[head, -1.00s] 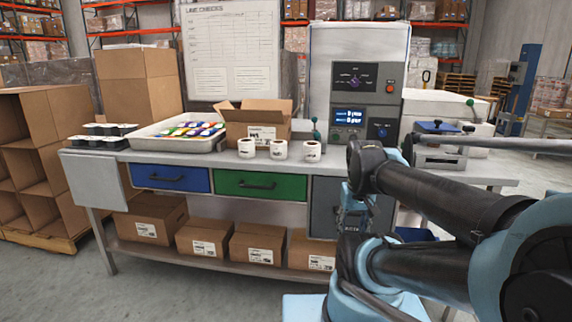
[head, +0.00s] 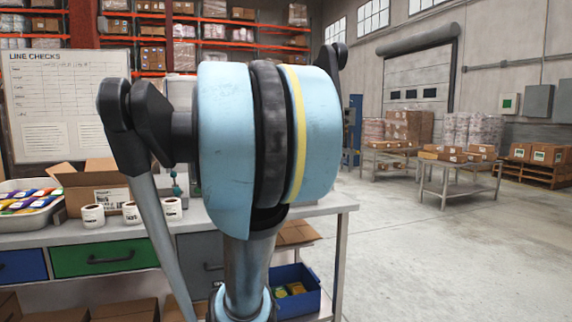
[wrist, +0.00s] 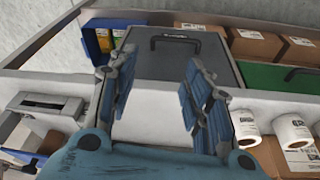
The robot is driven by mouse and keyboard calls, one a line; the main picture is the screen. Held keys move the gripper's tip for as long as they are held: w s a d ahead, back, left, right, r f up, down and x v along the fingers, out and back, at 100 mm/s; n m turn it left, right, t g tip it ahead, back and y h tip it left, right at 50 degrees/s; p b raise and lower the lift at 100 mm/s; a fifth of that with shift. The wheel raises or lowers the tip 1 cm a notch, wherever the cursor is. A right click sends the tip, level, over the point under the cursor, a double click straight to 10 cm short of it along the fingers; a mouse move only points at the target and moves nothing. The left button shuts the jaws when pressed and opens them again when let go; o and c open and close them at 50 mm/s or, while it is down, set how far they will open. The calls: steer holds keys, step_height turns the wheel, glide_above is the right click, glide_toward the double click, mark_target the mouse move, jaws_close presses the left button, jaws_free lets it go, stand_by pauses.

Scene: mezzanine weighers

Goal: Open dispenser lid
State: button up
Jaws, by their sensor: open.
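No dispenser lid can be told for certain in either current view. In the wrist view, a small grey slotted device (wrist: 45,105) sits on the bench at the left; I cannot tell whether it is the dispenser. My gripper (wrist: 158,65) is open and empty, with its two fingers apart above the bench edge. It points toward the grey drawer (wrist: 178,55), which has a dark handle and looks shut. The device is left of my fingers and apart from them. In the head view my own arm covers the middle of the bench and hides the gripper and the control cabinet.
White label rolls (wrist: 290,130) stand right of my gripper, beside an open carton (head: 92,185). A blue bin (head: 297,291) with yellow items sits low under the bench. A green drawer (head: 105,258) is shut. Open floor (head: 450,250) lies right of the bench.

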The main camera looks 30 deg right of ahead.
steer(key=w+d+r+m+h, duration=0.1)
steer(key=w+d+r+m, duration=0.1)
steer(key=w+d+r, duration=0.5)
steer(key=w+d+r+m+h, duration=0.1)
steer(key=w+d+r+m, duration=0.25)
steer(key=d+r, duration=0.6)
steer(key=w+d+r+m+h, duration=0.1)
steer(key=w+d+r, duration=0.5)
steer(key=d+r, duration=0.3)
steer(key=x, duration=1.2)
steer(key=s+x, duration=0.1)
steer(key=x, duration=0.5)
steer(key=shift+a+f, duration=0.2)
steer(key=shift+f, duration=0.35)
steer(key=shift+m+y, duration=0.25)
steer(key=shift+y, duration=0.05)
jaws_close()
